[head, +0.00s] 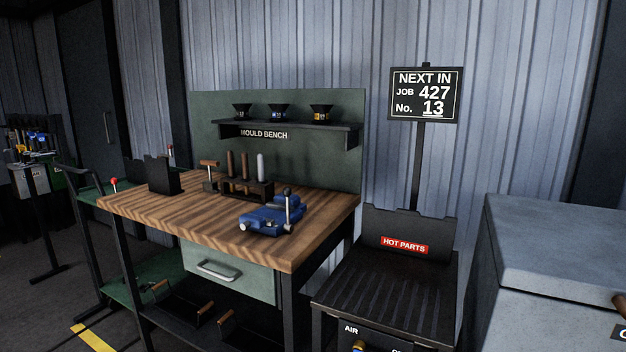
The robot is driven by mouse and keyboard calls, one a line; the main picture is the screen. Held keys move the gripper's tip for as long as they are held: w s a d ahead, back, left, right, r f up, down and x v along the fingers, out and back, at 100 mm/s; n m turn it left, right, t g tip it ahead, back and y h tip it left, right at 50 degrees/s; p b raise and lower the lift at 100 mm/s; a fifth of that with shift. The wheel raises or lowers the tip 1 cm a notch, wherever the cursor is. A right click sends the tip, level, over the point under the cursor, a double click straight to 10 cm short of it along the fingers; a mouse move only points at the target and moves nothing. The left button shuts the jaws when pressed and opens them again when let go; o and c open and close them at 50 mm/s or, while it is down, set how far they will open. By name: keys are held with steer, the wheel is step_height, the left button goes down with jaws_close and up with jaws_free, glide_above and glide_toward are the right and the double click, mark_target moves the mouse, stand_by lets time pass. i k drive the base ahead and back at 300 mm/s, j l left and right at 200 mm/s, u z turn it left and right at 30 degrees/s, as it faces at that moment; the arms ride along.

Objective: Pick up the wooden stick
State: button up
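Two brown wooden-looking sticks stand upright in a dark rack (262,196) on the mould bench (150,203). The left stick (230,163) and the middle stick (245,165) stand side by side, with a pale grey rod (261,167) to their right. Their lower ends are hidden in the rack. I cannot tell which of them the task means. A brown rounded end (619,299) also shows at the right picture edge, mostly cut off. My gripper is not in view.
A blue vice (270,217) sits at the bench's front right. A wooden-headed mallet (209,164) stands left of the rack. A dark box (162,175) is at the back left. A slatted hot parts stand (375,281) and a grey cabinet (560,240) are right of the bench.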

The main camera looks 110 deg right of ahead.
mark_target(245, 159)
steer(key=z, duration=3.75)
steer(key=j+z, duration=0.15)
steer(key=j, duration=0.2)
steer(key=i, duration=0.05)
